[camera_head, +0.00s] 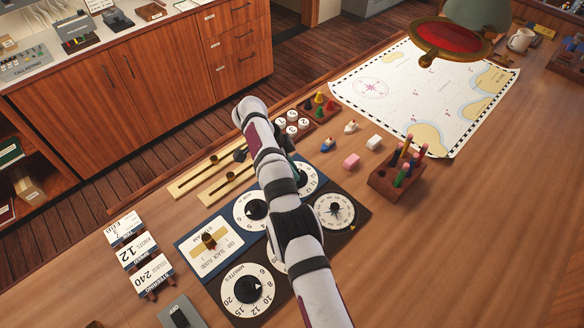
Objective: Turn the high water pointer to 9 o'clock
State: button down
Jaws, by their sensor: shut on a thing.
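A blue panel (186,247) lies on the desk with white clock-like dials. One dial (251,210) with a black central knob shows left of my arm. Another numbered dial (309,180) shows right of my arm, its left part hidden. I cannot read which dial is the high water one, and I cannot make out a high water pointer or its direction. My arm crosses in front of the panel from the bottom edge. My gripper's fingers are hidden behind the arm, so their contact with any dial does not show.
A dark panel nearer me holds a minutes dial (245,290) and a compass dial (335,210). Two wooden sliders (207,160), flip number cards (152,275), a pencil block (394,184), small toy boats and a chart (385,80) surround the panels.

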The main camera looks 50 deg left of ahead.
dwell(0.4)
jog(key=c, duration=0.7)
grip_release()
jog(key=shift+o, duration=0.2)
notch_tip(320, 180, up, 4)
jog(key=shift+r, duration=0.25)
jog(key=w+d+r, duration=0.5)
jog(key=d+r, duration=0.1)
jog(key=d, duration=0.4)
jog(key=shift+d+r, duration=0.3)
